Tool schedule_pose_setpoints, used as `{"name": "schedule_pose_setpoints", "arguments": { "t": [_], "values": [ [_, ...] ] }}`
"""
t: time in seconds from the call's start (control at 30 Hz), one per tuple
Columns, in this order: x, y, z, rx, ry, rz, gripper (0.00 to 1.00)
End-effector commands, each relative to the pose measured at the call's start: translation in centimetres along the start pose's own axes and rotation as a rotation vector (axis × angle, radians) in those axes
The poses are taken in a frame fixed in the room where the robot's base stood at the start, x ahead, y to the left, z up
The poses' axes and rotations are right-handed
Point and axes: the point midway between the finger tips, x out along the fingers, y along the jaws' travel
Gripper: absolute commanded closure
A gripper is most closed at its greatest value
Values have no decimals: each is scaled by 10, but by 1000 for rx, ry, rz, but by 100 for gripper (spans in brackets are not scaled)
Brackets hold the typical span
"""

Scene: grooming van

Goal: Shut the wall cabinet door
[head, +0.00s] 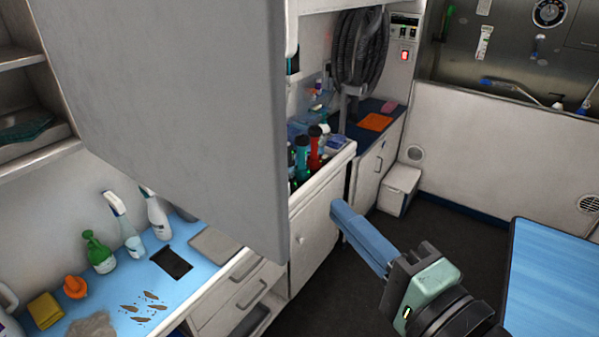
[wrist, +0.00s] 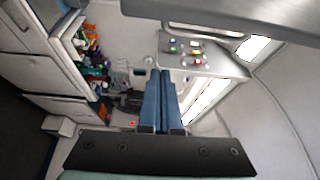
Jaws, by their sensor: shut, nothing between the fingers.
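The wall cabinet door (head: 180,110) is a large grey panel that stands open, swung out over the counter, and fills the upper left of the head view. Its free vertical edge hangs left of my gripper. My gripper (head: 342,212) has its blue fingers together, with nothing held. It is to the right of the door's lower edge, with a gap between them in the picture. In the wrist view, the shut fingers (wrist: 160,78) point ahead into the van.
Open shelves (head: 30,150) are at the left. The blue-topped counter (head: 185,285) below bears spray bottles (head: 125,225), a sponge and a dark mat. A bottle tray (head: 340,152) is behind. A blue table (head: 555,275) stands at the right, with dark floor (head: 340,295) between.

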Motion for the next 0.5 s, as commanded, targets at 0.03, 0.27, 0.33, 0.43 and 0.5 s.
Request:
{"name": "schedule_pose_setpoints", "arguments": {
  "t": [0.03,0.27,0.33,0.43,0.5],
  "values": [
    [4,-1,1,6,-5,0,100],
    [46,-3,2,3,-7,1,100],
    [62,-4,2,2,-7,1,100],
    [84,-4,2,1,-6,1,100],
    [100,-4,2,0,-7,1,100]
  ]
}}
